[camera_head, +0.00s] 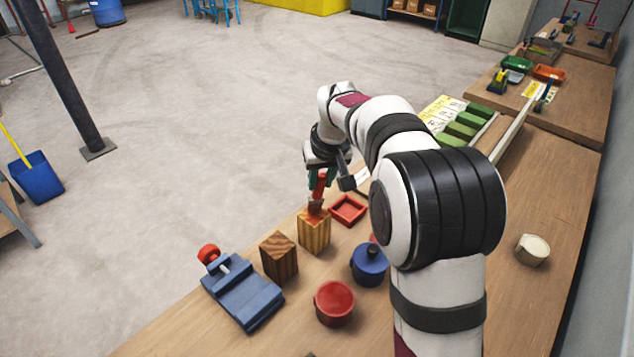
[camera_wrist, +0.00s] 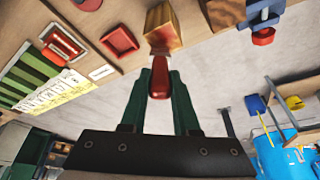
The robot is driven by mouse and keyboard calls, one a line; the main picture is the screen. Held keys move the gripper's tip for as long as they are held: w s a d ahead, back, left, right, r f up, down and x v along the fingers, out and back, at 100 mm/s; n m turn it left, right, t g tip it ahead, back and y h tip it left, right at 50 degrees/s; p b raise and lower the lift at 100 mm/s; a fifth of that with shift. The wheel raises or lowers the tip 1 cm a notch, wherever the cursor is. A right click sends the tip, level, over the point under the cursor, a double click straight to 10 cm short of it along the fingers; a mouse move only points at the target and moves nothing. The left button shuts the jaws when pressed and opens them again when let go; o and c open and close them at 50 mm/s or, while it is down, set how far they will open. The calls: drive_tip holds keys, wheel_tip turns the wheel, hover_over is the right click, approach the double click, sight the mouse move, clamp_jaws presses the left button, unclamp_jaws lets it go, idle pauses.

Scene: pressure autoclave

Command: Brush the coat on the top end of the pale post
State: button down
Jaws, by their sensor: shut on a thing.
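The pale post (camera_head: 315,236) is a light wooden block standing on the bench, left of my arm. It also shows in the wrist view (camera_wrist: 158,17). My gripper (camera_head: 323,172) is above it, its green fingers shut on the red handle of a brush (camera_wrist: 160,80). In the head view the brush (camera_head: 320,187) points down, its head at the post's top end and seemingly touching it. Red colour shows on that top end around the brush head. The brush head hides part of the top, so I cannot tell how far the coat reaches.
A dark wooden post (camera_head: 279,260) stands just left of the pale post. A blue vise (camera_head: 243,295), a red pot (camera_head: 334,303) and a blue lidded pot (camera_head: 369,265) stand nearer. A red square tray (camera_head: 348,210) lies right of the pale post. Open floor lies beyond the bench edge.

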drive_tip(key=shift+w+d+f, duration=0.1)
drive_tip(key=shift+f, duration=0.05)
idle(0.8)
drive_tip(key=shift+r, duration=3.05)
drive_tip(key=shift+r, duration=1.5)
